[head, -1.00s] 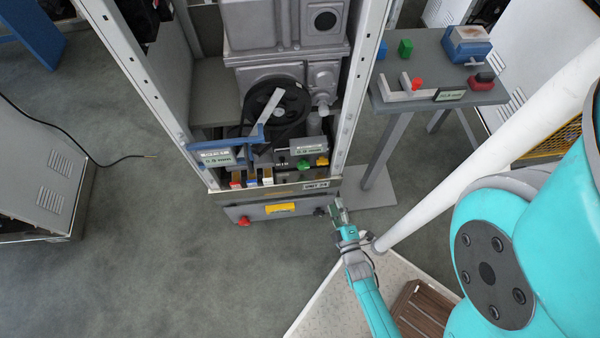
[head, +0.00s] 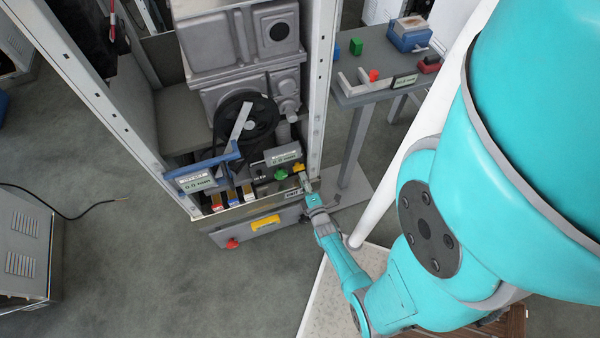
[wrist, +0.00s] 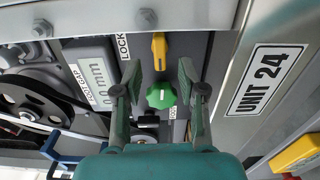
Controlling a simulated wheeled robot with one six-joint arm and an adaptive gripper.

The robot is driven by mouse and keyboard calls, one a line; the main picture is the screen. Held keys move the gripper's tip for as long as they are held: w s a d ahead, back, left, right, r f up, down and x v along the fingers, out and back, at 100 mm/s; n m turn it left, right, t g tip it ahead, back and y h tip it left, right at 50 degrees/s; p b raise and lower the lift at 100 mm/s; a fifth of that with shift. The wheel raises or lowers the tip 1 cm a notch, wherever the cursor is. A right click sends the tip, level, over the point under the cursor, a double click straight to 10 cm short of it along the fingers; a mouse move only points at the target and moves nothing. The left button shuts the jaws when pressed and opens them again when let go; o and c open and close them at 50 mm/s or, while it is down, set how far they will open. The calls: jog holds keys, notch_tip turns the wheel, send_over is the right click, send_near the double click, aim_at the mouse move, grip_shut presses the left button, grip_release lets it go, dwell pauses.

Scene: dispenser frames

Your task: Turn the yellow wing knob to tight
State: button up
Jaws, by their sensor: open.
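The yellow wing knob (head: 298,167) sits on the dark panel low in the machine frame, at its right side. In the wrist view the yellow wing knob (wrist: 158,50) points up and down the picture, beyond the fingertips. A green knob (wrist: 161,95) is below it in that picture, between the fingers as seen. The green knob also shows in the head view (head: 281,174). My gripper (wrist: 158,75) is open and empty, facing the panel. In the head view my gripper (head: 307,182) is just in front of the yellow knob; I see no contact.
A grey display (wrist: 92,72) and a LOCK label (wrist: 123,46) are left of the knobs. The frame's metal post with the UNIT 24 plate (wrist: 268,80) stands close on the right. A lower drawer (head: 290,219) and a side table (head: 358,94) are nearby.

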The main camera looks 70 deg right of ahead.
aim_at(298, 167)
jog(key=shift+x, duration=1.9)
jog(key=shift+c, duration=0.3)
grip_shut()
